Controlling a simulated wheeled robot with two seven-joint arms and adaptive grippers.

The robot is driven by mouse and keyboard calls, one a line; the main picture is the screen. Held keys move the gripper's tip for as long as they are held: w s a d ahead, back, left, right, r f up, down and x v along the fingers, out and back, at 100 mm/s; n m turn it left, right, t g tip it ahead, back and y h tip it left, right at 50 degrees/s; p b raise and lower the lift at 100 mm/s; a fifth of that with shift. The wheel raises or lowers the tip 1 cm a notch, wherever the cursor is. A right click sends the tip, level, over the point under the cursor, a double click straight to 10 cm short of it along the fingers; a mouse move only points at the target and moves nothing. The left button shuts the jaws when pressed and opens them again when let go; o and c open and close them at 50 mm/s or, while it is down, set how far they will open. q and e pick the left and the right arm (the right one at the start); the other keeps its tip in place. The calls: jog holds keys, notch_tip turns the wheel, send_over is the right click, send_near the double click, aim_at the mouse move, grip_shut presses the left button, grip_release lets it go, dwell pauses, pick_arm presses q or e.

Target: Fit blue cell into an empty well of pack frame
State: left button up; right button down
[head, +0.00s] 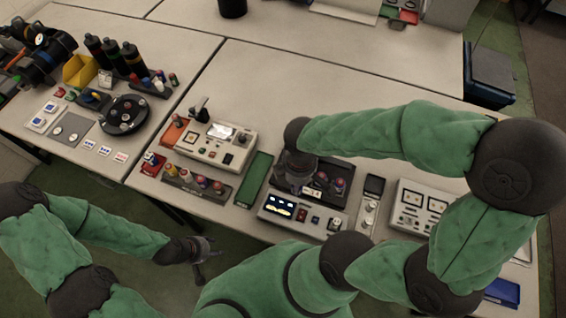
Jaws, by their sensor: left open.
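My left gripper (203,262) is open and empty, low in front of the table's near edge and away from the objects. My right gripper (298,182) points down over the left part of a dark frame (343,168), which looks like the pack frame. Red-topped and dark cylinders stand in the frame beside the gripper. The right fingers are too small and dark to tell whether they are shut or hold anything. I cannot make out a blue cell; the gripper and wrist hide part of the frame.
A dark rack (186,188) with several coloured cylinders stands on the left, beside a green mat (253,180). A panel with a lit display (280,208) lies before the frame. A beige meter box (412,212) stands right. The table's back is mostly clear.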

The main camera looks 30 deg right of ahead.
jog(key=shift+w+d+f, duration=0.1)
jog(key=shift+d+f, duration=0.05)
jog(key=shift+f, duration=0.05)
jog(key=w+d+f+b, duration=0.1)
jog(key=w+f, duration=0.2)
jog(key=w, duration=0.1)
jog(key=w+d+f+b, duration=0.1)
jog(key=w+f, duration=0.2)
jog(key=w, duration=0.1)
jog(key=w+d+f+b, duration=0.1)
jog(key=w+f, duration=0.2)
jog(key=w, duration=0.1)
jog(key=shift+w, duration=0.15)
jog(key=shift+w+d+f+b, duration=0.1)
jog(key=shift+w+f+b, duration=0.05)
jog(key=shift+f+b, duration=0.15)
jog(key=shift+w+f+b, duration=0.15)
jog(key=shift+f+b, duration=0.45)
jog(key=shift+f, duration=0.95)
jog(key=shift+f, duration=0.1)
jog(key=shift+f, duration=0.25)
jog(key=c, duration=0.9)
grip_release()
